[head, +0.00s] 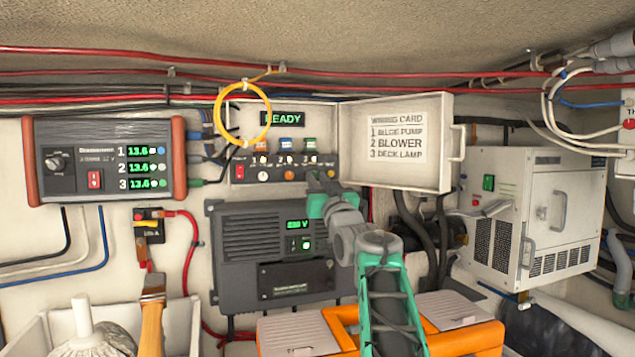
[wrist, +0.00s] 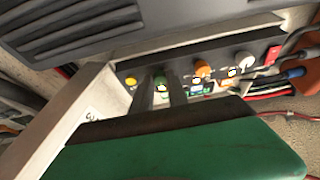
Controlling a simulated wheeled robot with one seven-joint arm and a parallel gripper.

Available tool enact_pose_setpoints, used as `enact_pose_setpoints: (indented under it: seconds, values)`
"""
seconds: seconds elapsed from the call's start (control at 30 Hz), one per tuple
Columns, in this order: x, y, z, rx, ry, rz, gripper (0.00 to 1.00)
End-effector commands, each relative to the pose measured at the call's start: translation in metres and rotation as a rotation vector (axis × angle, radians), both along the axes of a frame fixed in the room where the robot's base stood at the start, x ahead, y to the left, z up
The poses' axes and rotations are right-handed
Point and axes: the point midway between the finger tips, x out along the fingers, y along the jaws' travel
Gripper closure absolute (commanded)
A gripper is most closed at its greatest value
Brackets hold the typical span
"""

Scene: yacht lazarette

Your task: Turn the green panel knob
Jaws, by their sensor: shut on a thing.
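The green panel knob (wrist: 159,80) shows in the wrist view on the dark panel strip (wrist: 225,66), between my gripper's two fingers. My gripper (wrist: 164,92) is shut on it. In the head view my gripper (head: 319,177) reaches the right part of the panel (head: 248,180) and hides the green knob. The knob's exact turn angle cannot be made out. The display (head: 282,119) above the panel reads "READY".
An orange knob (head: 288,175) and a white knob (head: 262,176) sit left of my gripper; a yellow knob (wrist: 131,80) is close by. The open box door (head: 400,175) stands to the right. A yellow cable loop (head: 217,108) hangs at the panel's upper left.

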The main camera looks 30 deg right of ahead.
Motion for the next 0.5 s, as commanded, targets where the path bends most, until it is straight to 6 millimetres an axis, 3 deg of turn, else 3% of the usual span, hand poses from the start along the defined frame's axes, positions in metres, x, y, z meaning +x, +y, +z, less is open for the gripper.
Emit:
enact_pose_setpoints:
  seconds: [0.5]
  values:
    - [0.0012,0.005,-0.0018,0.27,-0.071,0.002,1.0]
